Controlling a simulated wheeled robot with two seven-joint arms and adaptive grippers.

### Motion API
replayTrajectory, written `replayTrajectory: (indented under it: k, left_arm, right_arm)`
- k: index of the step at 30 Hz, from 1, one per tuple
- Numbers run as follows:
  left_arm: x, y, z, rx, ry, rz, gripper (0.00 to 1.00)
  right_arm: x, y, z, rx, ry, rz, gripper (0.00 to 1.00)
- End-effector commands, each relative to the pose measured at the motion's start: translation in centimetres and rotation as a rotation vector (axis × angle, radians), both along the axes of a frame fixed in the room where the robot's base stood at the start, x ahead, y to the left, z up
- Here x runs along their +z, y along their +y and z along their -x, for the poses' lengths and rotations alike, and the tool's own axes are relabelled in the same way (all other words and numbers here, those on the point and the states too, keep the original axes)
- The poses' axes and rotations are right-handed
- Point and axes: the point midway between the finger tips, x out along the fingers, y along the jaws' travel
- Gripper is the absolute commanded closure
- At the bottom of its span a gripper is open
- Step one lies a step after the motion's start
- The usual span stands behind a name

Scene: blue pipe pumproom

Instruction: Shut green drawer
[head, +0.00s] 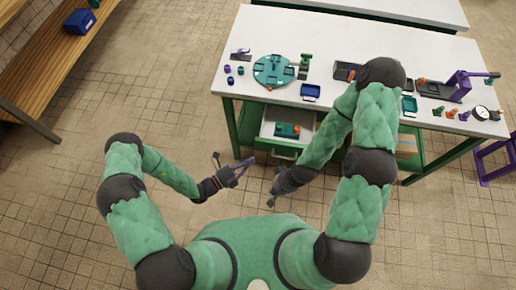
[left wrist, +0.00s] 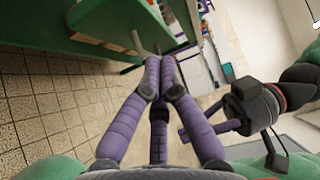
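The green drawer (head: 284,153) stands pulled out under the white workbench in the head view. Its pale inside holds a teal item with a bit of red (head: 287,130). My left gripper (head: 252,161) is in front of the bench, near the left end of the drawer front. Its purple fingers meet at the tips in the left wrist view (left wrist: 158,62), with nothing seen between them. I cannot tell whether they touch the drawer. My right gripper (head: 272,203) hangs low before the drawer. In the left wrist view its purple fingers (left wrist: 194,122) look apart and empty.
The white workbench top (head: 330,38) carries a teal round plate (head: 270,72), blue trays, a purple clamp (head: 460,82) and a dial (head: 481,113). A wooden bench (head: 50,55) stands at far left, a purple stool (head: 496,160) at right. The tiled floor between is clear.

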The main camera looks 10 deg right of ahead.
Motion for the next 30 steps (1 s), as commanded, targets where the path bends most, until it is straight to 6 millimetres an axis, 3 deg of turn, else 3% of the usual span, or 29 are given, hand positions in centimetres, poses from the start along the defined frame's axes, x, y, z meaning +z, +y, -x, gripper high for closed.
replayTrajectory:
  k: [8,16,30]
  left_arm:
    - [-0.1,-3.7,-2.0,-0.004,-0.004,-0.001,1.00]
    - [-0.1,-4.3,-5.1,-0.002,-0.004,-0.002,1.00]
    - [0.0,-4.5,-5.7,-0.001,-0.002,-0.001,1.00]
  right_arm:
    - [-0.7,0.0,0.0,0.000,0.000,0.000,1.00]
    - [-1.5,0.0,0.0,0.000,0.000,0.000,1.00]
    - [-1.5,0.0,0.0,0.000,0.000,0.000,1.00]
